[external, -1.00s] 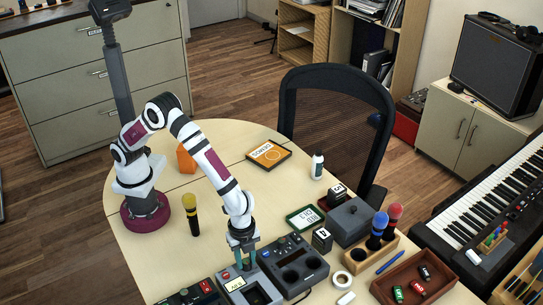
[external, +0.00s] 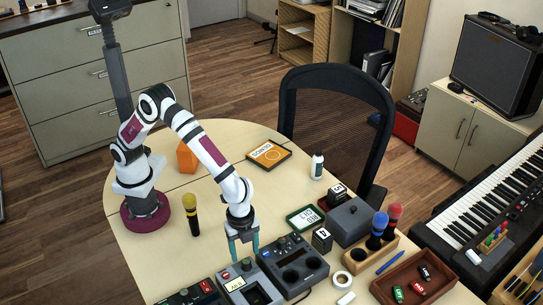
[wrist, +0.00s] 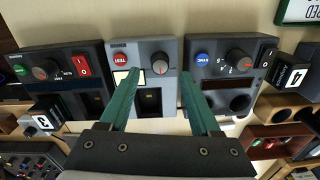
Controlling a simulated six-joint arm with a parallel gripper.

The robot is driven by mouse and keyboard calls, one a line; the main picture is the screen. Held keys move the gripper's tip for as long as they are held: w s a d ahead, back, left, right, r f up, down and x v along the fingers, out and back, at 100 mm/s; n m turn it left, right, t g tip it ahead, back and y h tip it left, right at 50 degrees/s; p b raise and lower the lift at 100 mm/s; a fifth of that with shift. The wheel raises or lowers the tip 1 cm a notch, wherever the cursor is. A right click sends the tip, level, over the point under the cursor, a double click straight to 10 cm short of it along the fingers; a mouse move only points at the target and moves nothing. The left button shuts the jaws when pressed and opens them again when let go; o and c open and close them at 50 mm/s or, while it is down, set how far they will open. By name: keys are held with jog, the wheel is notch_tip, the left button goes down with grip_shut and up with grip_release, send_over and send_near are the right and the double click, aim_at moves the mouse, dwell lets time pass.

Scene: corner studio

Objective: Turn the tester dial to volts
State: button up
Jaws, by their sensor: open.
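The tester (external: 262,291) is a grey box at the table's front edge, the middle one of three boxes. In the wrist view its red TEST button (wrist: 122,60), small lit screen (wrist: 121,77) and grey dial (wrist: 160,64) show on its upper face. The dial has an orange pointer mark; I cannot read the labels around it. My gripper (external: 243,250) is open and empty above the tester. In the wrist view its two green fingers (wrist: 159,76) lie on either side of the dial, clear of it.
A box with a red rocker switch (external: 206,286) stands left of the tester. A box with a blue SYNC button (wrist: 203,58) and its own dial (wrist: 237,58) stands close on the right. A numbered cube (external: 322,239) is farther right. The table's left middle is mostly clear.

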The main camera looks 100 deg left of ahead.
aim_at(245, 262)
notch_tip(245, 262, up, 12)
jog(key=shift+f, duration=0.15)
jog(key=shift+s, duration=0.1)
jog(key=s+a+r+n, duration=0.2)
jog(key=s+a+r, duration=0.2)
jog(key=s+a, duration=0.65)
jog(key=s+a+f+n, duration=0.1)
jog(key=s+a+f, duration=0.1)
jog(key=s+a, duration=0.3)
jog(key=s+a+f+n+y, duration=0.1)
jog(key=s+a, duration=0.4)
jog(key=s, duration=0.6)
jog(key=shift+s+f+n+y, duration=0.2)
jog(key=shift+f+n+y, duration=0.1)
jog(key=shift+f+n, duration=0.25)
dwell(0.4)
